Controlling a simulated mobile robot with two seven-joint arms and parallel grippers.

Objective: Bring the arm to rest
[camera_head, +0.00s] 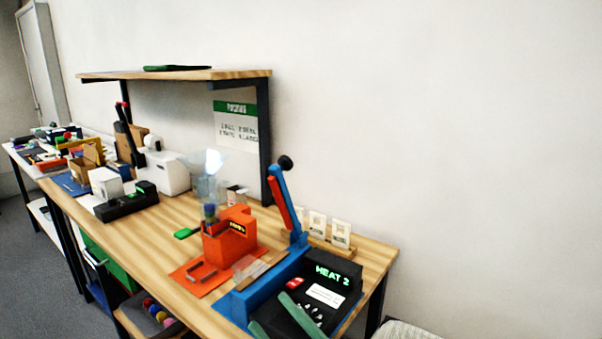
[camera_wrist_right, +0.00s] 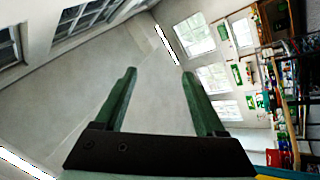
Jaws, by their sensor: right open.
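My right gripper (camera_head: 267,309) shows at the bottom of the head view, its two green fingers in front of the black and blue heat press (camera_head: 338,268). In the right wrist view my right gripper (camera_wrist_right: 160,73) is open, with its green fingers wide apart and nothing between them. The wrist camera looks out over the room, towards a pale wall with windows. I cannot tell how far the fingers are from the press. My left gripper is not in view.
The wooden workbench (camera_head: 150,232) runs from the lower right to the far left. An orange machine (camera_head: 228,238) with a hopper stands beside the press. A white machine (camera_head: 172,176), boxes and a shelf (camera_head: 190,74) are farther back. The wall at right is bare.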

